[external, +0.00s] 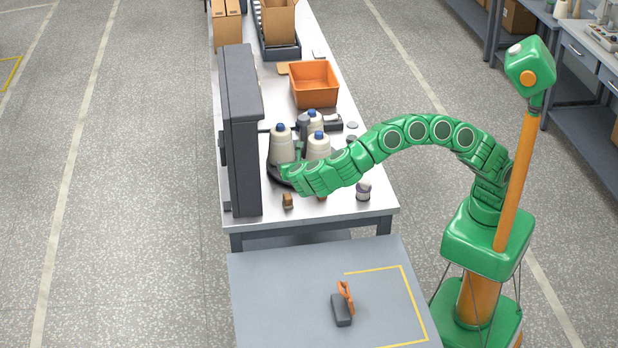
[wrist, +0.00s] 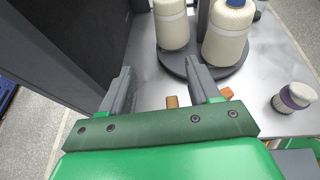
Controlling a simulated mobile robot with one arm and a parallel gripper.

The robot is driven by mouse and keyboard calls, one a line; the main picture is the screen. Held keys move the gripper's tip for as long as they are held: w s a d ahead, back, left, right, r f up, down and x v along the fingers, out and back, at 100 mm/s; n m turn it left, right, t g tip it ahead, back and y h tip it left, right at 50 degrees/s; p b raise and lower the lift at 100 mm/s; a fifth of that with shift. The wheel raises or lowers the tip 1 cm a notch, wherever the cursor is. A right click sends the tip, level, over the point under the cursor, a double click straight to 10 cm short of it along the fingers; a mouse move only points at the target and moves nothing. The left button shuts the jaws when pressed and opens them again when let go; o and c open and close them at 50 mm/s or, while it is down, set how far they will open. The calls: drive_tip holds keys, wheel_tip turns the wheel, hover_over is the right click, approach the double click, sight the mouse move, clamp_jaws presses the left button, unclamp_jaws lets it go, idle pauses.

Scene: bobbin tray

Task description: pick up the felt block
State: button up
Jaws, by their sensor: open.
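My gripper (wrist: 158,76) is open, with its two grey fingers spread apart in the wrist view. A small tan-brown block (wrist: 172,101) shows between the fingers, low down near the gripper's edge and partly hidden by it. It appears to be the felt block; in the external view it lies near the table's front edge (external: 287,201). Another small orange-brown piece (wrist: 226,93) shows just right of the right finger, mostly hidden by the gripper. In the external view my gripper (external: 281,172) is above the table beside the round dark tray, its fingers hard to make out.
Cream thread cones (external: 281,144) with blue tops stand on the dark round tray (wrist: 217,72). A tall dark panel (external: 240,130) borders the left. A white and purple spool (external: 363,190) stands right. An orange bin (external: 314,84) is behind. A grey cart (external: 275,300) stands in front.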

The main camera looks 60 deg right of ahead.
approach(288, 197)
drive_tip(key=x, duration=0.2)
drive_tip(key=f+x, duration=0.1)
drive_tip(key=x, duration=0.2)
drive_tip(key=shift+s+a, duration=0.1)
drive_tip(key=shift+s, duration=0.05)
drive_tip(key=shift+x, duration=1.25)
drive_tip(key=shift+r+x, duration=0.2)
drive_tip(key=shift+x, duration=1.15)
drive_tip(key=shift+r+x, duration=0.2)
drive_tip(key=shift+x, duration=1.15)
drive_tip(key=c, duration=1)
drive_tip(key=shift+r, duration=0.1)
